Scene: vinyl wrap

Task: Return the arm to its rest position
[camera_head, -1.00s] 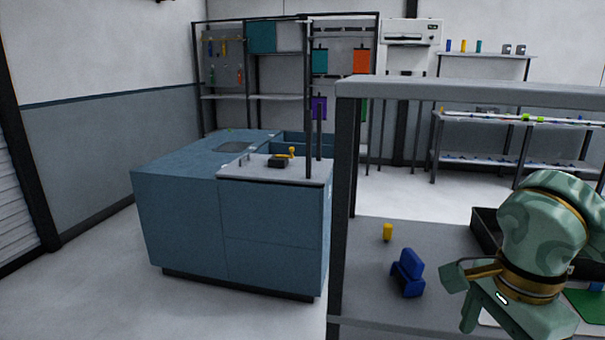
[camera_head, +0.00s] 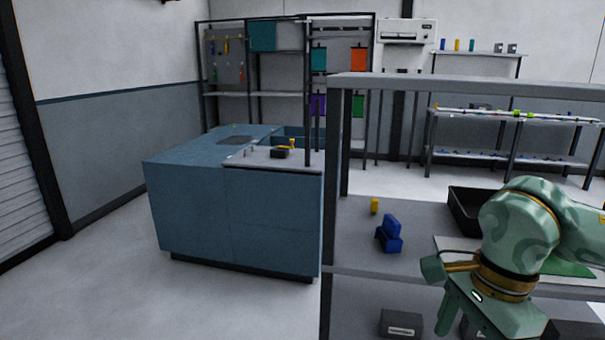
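My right arm comes in from the right edge, green with gold bands. Its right gripper (camera_head: 437,291) points down and to the left, in front of the grey workbench shelf (camera_head: 350,250). Its two fingers stand apart with nothing seen between them. A blue holder-like object (camera_head: 389,235) and a small yellow cylinder (camera_head: 374,205) stand on the shelf, left of the gripper and apart from it. My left arm and gripper are not in view.
A black tray (camera_head: 462,212) and a green sheet (camera_head: 572,268) lie on the shelf, partly behind my arm. Dark boxes (camera_head: 401,325) sit on a lower level. A blue cabinet (camera_head: 240,215) stands to the left. The floor (camera_head: 110,270) at front left is clear.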

